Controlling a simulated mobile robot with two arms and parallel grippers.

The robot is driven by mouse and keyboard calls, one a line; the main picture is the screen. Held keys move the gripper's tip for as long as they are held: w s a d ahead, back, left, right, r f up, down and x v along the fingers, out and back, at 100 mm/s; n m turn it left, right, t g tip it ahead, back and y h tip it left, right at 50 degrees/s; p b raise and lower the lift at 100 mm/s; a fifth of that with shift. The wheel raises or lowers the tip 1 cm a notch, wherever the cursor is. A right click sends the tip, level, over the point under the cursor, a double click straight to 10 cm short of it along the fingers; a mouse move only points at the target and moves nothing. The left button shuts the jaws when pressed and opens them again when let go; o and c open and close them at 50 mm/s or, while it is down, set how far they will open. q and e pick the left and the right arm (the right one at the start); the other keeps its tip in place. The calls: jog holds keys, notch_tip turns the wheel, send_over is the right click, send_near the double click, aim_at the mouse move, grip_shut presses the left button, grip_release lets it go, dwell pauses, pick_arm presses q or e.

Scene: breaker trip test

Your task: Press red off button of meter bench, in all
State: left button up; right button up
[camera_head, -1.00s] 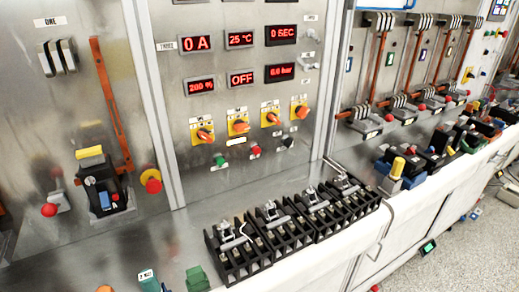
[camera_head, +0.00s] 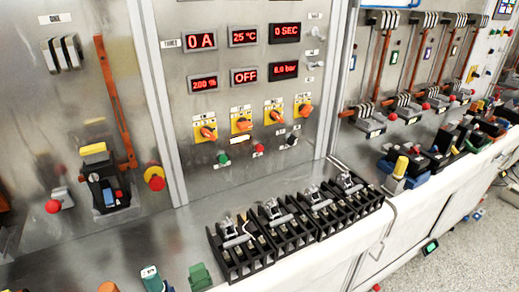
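The meter bench panel (camera_head: 215,115) stands in the middle of the view, with lit red displays. One display (camera_head: 244,76) reads OFF and another (camera_head: 202,40) reads 0 A. Below a row of orange rotary switches on yellow plates are a green button (camera_head: 223,158), a small red button (camera_head: 258,149) and a dark button (camera_head: 291,141). Which state the red button is in cannot be told at this size. Neither of my grippers shows in the view.
Several black breaker blocks (camera_head: 240,257) stand on the bench ledge in front of the panel. A left panel has a red knob (camera_head: 53,206) and a red button on a yellow base (camera_head: 155,178). More breakers (camera_head: 397,171) line the right. Grey floor (camera_head: 470,255) shows at lower right.

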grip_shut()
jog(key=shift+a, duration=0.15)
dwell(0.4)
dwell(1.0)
